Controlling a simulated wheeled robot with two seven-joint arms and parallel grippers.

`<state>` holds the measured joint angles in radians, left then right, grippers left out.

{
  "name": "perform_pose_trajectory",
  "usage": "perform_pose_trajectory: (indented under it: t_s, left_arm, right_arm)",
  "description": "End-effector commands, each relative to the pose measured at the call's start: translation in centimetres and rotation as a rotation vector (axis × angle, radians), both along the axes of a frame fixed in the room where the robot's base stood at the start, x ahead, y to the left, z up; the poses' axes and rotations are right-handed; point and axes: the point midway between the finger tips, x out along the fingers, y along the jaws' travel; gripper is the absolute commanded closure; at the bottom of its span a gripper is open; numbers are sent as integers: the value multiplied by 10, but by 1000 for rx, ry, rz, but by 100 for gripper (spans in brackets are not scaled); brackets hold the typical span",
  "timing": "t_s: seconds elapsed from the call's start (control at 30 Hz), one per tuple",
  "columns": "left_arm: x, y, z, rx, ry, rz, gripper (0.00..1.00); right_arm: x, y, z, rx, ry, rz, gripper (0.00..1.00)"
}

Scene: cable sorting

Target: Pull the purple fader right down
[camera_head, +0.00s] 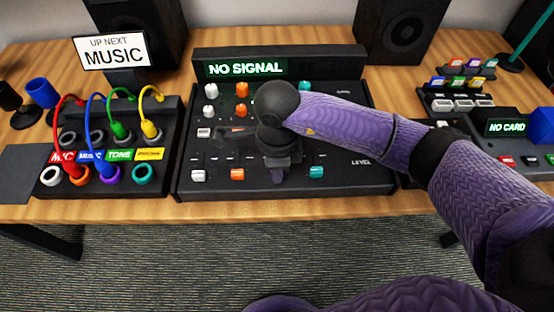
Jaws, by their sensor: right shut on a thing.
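The mixer (345,183) stands in the middle of the table with a "NO SIGNAL" display (244,69) at its back. My right gripper (279,168) is over the fader row at the mixer's front, and it is shut. The purple fader (278,178) shows just below the gripper, mostly hidden by it. An orange fader cap (236,174) sits to its left, a white one (198,175) farther left and a teal one (316,172) to the right. My left gripper is not in view.
A patch box (172,112) with red, blue, green and yellow cables stands at the left under a "MUSIC" sign (112,51). A "NO CARD" device (505,128) is at the right. Speakers (406,30) stand behind. The table's front strip (260,207) is clear.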

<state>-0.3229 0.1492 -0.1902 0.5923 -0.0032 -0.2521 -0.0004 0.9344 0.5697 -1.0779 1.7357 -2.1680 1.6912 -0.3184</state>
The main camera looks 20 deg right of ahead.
Motion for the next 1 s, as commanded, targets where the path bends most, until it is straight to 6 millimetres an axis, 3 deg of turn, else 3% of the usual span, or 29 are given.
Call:
perform_pose_trajectory:
  t_s: [0.03, 0.17, 0.2, 0.47, 0.8, 1.0]
  left_arm:
    - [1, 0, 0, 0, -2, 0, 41]
    - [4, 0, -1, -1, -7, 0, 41]
    - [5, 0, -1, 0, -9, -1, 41]
    - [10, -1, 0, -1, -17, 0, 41]
    - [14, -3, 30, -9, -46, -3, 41]
    - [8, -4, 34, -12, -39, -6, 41]
  right_arm:
    - [1, 0, 0, 0, -2, -1, 70]
    - [1, 0, 0, 0, -2, -1, 43]
    - [1, 0, 0, 0, -2, -1, 41]
    - [1, 0, 3, 0, -3, 0, 41]
    - [1, 0, 83, 0, -7, 0, 41]
    - [1, 0, 100, 0, -3, -1, 41]
